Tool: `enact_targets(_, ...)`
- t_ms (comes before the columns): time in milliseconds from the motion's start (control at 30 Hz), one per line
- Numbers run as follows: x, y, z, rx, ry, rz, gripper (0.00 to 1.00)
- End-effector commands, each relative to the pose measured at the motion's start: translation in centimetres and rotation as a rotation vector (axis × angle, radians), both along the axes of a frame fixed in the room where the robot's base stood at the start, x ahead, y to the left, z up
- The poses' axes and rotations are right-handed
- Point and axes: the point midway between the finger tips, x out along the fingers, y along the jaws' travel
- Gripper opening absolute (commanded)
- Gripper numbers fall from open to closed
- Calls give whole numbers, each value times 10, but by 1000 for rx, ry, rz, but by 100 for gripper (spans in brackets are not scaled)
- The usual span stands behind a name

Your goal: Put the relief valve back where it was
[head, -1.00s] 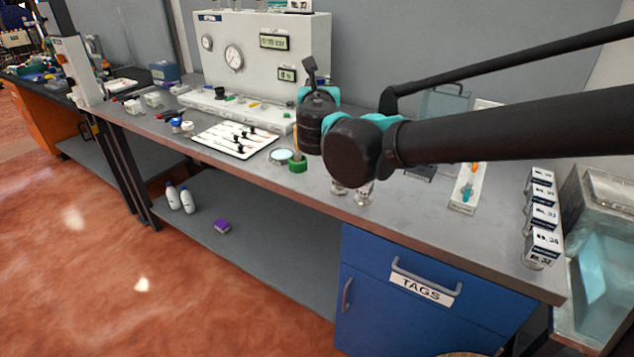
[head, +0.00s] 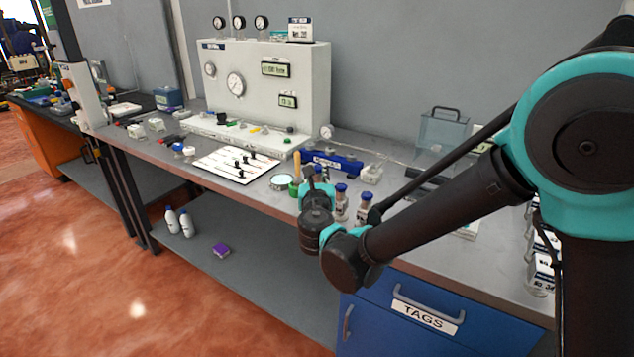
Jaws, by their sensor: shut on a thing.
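My gripper (head: 311,176) is at the front edge of the bench, beyond my dark wrist, pointing away from the camera. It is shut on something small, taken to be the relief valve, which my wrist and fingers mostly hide. I cannot make out the valve's shape. A white board (head: 212,164) with several black-ended pieces lies to the left of my gripper. A blue block (head: 345,164) with a label stands behind it, and small blue-capped bottles (head: 341,190) stand just to its right.
A round dish (head: 281,182) and a green ring (head: 296,188) sit close to the left of my gripper. The pale gauge panel (head: 265,95) stands at the back. A clear box (head: 443,130) is at the back right. Labelled jars (head: 541,272) line the right end.

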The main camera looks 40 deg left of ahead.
Motion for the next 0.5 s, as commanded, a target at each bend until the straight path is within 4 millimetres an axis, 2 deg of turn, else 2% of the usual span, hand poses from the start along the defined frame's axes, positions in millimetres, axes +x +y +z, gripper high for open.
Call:
enact_targets(200, 0, 1, -28, 0, 0, 0, 0)
enact_targets(500, 0, 0, -32, 0, 0, 0, 0)
